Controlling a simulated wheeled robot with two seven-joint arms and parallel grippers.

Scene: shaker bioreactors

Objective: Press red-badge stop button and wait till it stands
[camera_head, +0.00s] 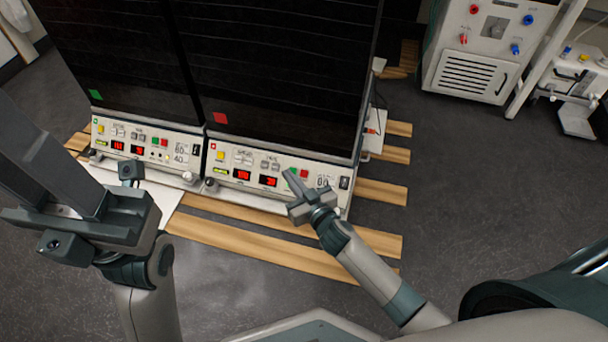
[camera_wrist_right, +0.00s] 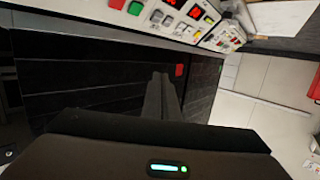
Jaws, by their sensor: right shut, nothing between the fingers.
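The red badge (camera_head: 220,118) sits at the lower left of the dark front of the right-hand shaker unit. Its white control panel (camera_head: 228,161) has a yellow button, two lit red displays, and a small red button (camera_head: 304,174) towards its right side. My right gripper (camera_head: 289,174) is shut and empty; its tips overlap the panel just left of that red button. Contact cannot be told. In the right wrist view, the shut fingers (camera_wrist_right: 160,77) point towards the dark front, the red badge (camera_wrist_right: 180,70) and red button (camera_wrist_right: 117,4) showing beyond. My left gripper (camera_head: 45,150) is at the left; its opening is unclear.
A similar unit with a green badge (camera_head: 95,95) and its own panel (camera_head: 108,128) stands directly left. Wooden slats (camera_head: 240,238) lie below both units. A white machine (camera_head: 480,60) stands at the upper right. Grey floor (camera_head: 470,170) is clear on the right.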

